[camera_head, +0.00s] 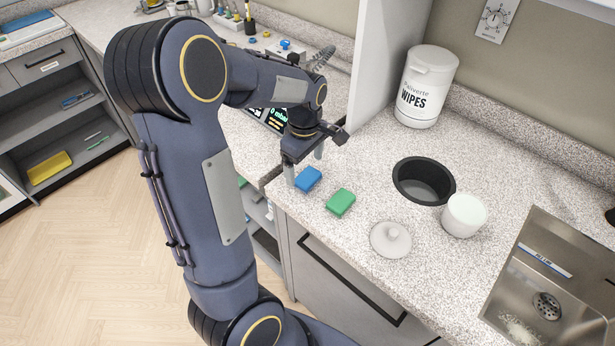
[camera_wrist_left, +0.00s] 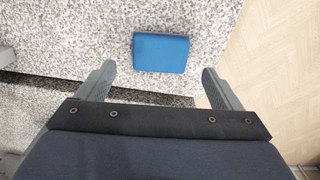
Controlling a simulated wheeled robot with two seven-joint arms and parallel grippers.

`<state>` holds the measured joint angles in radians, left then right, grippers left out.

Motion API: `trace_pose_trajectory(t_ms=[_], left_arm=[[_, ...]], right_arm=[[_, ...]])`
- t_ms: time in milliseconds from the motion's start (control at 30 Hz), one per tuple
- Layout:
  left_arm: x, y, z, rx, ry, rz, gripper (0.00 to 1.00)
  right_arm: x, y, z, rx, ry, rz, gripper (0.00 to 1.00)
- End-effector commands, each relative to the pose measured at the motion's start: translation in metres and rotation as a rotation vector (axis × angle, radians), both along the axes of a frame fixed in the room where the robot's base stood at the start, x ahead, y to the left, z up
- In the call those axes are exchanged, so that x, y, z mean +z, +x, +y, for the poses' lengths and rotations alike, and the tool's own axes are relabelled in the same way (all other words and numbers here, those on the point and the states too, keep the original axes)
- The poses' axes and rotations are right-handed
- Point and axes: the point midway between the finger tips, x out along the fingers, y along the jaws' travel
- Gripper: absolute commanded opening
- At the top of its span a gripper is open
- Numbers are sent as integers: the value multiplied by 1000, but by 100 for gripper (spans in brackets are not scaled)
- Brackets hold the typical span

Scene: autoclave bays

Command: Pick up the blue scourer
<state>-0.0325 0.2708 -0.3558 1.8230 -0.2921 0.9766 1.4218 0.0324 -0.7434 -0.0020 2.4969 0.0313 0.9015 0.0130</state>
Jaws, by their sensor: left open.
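The blue scourer (camera_head: 308,179) lies flat on the speckled counter near its front edge. In the left wrist view the blue scourer (camera_wrist_left: 161,52) shows beyond the fingertips, between their lines. My left gripper (camera_head: 305,169) hangs over the counter edge beside the scourer; its fingers are apart with nothing between them, as the left wrist view shows (camera_wrist_left: 158,78). A gap between the fingers and the scourer is visible in the wrist view. My right gripper is in neither view.
A green scourer (camera_head: 341,202) lies just right of the blue one. A white lid (camera_head: 391,239), a black round opening (camera_head: 424,181), a white cup (camera_head: 463,215) and a wipes tub (camera_head: 427,87) are farther right. A white upright panel (camera_head: 386,62) stands behind the gripper. A sink (camera_head: 560,285) is at the right.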

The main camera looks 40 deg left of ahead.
Motion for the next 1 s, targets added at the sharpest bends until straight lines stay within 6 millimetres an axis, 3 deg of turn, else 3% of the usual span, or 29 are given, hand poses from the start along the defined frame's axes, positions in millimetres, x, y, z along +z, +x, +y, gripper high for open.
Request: trace_pose_trajectory(t_ms=[200, 467, 800, 1000], left_arm=[[-26, -1, 0, -2, -1, 2, 87], [-28, 0, 0, -2, -1, -2, 86], [-28, 0, 0, -2, -1, -1, 41], [-28, 0, 0, -2, -1, -1, 40]], right_arm=[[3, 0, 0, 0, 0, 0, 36], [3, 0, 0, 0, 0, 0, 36], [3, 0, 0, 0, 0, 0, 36], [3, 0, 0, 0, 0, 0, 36]])
